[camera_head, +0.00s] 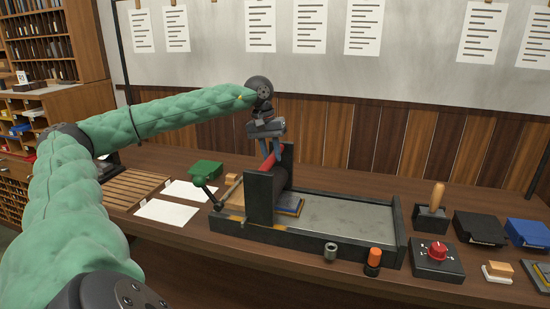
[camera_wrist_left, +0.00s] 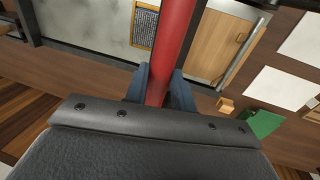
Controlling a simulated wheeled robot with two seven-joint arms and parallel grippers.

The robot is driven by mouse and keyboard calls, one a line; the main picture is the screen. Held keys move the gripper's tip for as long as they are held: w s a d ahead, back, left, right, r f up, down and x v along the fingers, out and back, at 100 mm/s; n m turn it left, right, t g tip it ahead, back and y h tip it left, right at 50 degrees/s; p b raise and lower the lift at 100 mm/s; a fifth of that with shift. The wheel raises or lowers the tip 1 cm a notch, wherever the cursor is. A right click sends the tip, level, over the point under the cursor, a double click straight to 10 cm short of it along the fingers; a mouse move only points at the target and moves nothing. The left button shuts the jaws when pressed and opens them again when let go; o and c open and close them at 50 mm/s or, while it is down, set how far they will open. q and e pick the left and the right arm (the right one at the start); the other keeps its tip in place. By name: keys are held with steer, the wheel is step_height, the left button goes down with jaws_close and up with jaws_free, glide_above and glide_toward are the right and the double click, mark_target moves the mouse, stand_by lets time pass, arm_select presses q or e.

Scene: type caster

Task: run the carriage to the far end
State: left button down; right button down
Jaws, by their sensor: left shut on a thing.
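The carriage (camera_head: 260,198) is a dark upright frame with a roller, standing near the left end of a long grey press bed (camera_head: 345,215). A red bar (camera_head: 271,161) runs across its top, and it also shows in the left wrist view (camera_wrist_left: 172,45). My left gripper (camera_head: 270,150) reaches down from above and is shut on this red bar. In the left wrist view its blue fingers (camera_wrist_left: 161,92) sit on both sides of the bar. A small block of type (camera_head: 290,205) lies on the bed just right of the carriage. My right gripper is not in view.
The bed right of the type block is clear up to its dark end wall (camera_head: 402,232). A green-knobbed lever (camera_head: 200,182) sticks out at the left. A metal cup (camera_head: 330,252), an orange-capped bottle (camera_head: 373,258) and a red-knob box (camera_head: 437,255) stand in front and right.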

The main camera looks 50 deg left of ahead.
arm_select(q)
steer(key=shift+a, duration=0.15)
steer(key=c, duration=1.4)
jaws_free()
steer(key=shift+c, duration=0.2)
steer(key=shift+o, duration=1.4)
steer(key=shift+s+a, duration=0.25)
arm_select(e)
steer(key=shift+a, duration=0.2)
arm_select(q)
steer(key=shift+w+d, duration=0.1)
steer(key=shift+r, duration=0.15)
step_height(320, 180, up, 7)
steer(key=a, duration=0.1)
steer(key=shift+s+a+r+b, duration=0.2)
steer(key=shift+s+b, duration=0.1)
steer(key=shift+s, duration=0.15)
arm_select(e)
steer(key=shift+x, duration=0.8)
